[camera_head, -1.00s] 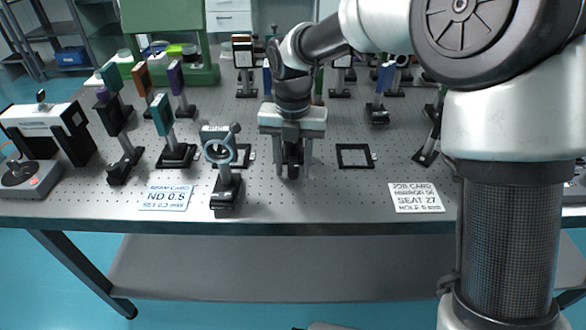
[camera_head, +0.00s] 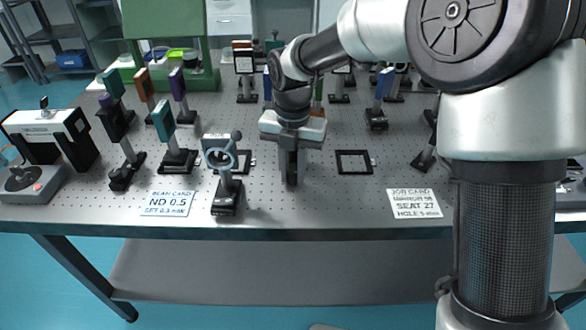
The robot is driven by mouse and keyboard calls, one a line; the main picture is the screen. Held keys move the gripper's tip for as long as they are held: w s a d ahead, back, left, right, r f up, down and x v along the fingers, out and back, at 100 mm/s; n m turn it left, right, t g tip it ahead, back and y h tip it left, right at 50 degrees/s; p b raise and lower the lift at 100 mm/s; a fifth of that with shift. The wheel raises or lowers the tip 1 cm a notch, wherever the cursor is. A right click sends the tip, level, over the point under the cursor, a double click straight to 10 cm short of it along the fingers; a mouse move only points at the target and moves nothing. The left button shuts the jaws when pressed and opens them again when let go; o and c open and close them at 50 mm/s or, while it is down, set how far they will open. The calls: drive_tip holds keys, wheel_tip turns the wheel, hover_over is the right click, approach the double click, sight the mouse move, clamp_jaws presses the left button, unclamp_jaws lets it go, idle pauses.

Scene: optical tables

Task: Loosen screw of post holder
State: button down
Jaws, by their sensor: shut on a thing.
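My gripper (camera_head: 290,172) points straight down near the middle of the table, right of the ring mount. Its fingers show nearly edge-on as one dark, narrow shape. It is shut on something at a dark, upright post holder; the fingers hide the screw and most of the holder. A ring mount (camera_head: 221,156) on a post stands in a black-based post holder (camera_head: 227,197) to the left, apart from my gripper.
Two square black frames lie flat; the right one (camera_head: 355,162) is fully visible. Cards lie at the front: ND 0.5 (camera_head: 167,201) and SEAT 27 (camera_head: 414,204). Posts with coloured optics stand left and behind. The front middle is clear.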

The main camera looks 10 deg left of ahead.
sight(293, 173)
drive_tip(key=c, duration=1.6)
unclamp_jaws()
drive_tip(key=shift+o, duration=0.2)
drive_tip(key=shift+r, duration=0.1)
wheel_tip(293, 173, up, 17)
drive_tip(key=p, duration=0.4)
drive_tip(key=shift+r, duration=0.1)
